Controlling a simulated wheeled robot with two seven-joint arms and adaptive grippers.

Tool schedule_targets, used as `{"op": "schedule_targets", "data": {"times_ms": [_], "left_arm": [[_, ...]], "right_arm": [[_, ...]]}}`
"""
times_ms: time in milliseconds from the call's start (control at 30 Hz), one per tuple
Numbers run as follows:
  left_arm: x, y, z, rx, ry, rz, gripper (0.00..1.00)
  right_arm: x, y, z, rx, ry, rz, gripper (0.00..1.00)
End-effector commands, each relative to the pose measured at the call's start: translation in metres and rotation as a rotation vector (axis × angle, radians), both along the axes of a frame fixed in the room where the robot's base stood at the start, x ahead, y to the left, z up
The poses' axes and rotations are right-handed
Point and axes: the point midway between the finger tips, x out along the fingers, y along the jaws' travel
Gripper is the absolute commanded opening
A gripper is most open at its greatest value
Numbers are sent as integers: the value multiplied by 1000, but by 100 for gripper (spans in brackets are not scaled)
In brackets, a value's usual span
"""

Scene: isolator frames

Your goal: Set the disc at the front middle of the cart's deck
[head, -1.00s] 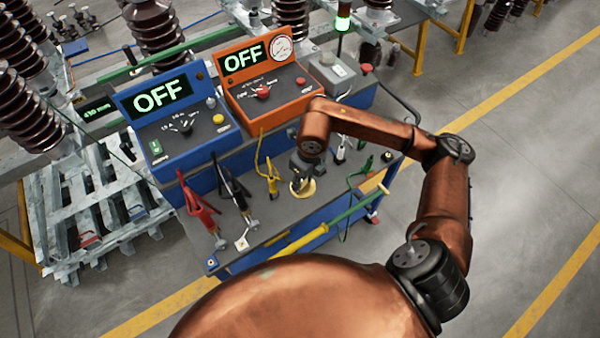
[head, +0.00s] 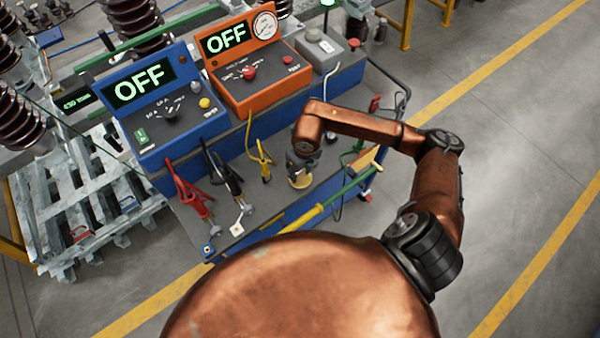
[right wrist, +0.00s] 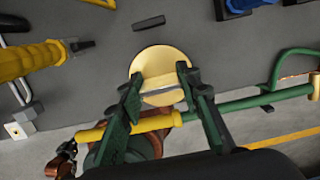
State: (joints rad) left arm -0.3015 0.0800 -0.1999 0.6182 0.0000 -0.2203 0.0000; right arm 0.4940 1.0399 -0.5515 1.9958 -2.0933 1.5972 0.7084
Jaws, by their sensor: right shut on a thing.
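The disc (right wrist: 165,62) is round and brass-yellow. In the right wrist view it lies between the fingertips of my right gripper (right wrist: 158,82), which is shut on it. In the head view the disc (head: 301,180) shows just below my right gripper (head: 301,166), over the front part of the cart's grey deck (head: 275,193), near its middle. Whether the disc touches the deck is hard to tell. My left gripper is not in view.
A yellow-green handle rail (head: 310,214) runs along the front edge. Blue (head: 165,105) and orange (head: 250,75) OFF units stand behind.

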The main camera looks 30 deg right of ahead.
Motion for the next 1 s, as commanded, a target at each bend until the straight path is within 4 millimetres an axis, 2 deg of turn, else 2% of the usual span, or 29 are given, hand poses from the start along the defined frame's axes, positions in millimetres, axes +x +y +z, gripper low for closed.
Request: {"op": "schedule_targets", "data": {"times_ms": [100,433,467,700,1000], "left_arm": [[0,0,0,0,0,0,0],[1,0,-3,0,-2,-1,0],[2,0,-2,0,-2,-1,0],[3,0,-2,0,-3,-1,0],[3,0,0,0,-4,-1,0]], "right_arm": [[1,0,-9,0,-2,-1,0],[1,0,-12,-1,-2,0,0],[0,0,-12,-1,0,0,33],[0,0,-12,-1,0,0,49],[0,0,-9,-1,-1,0,49]]}}
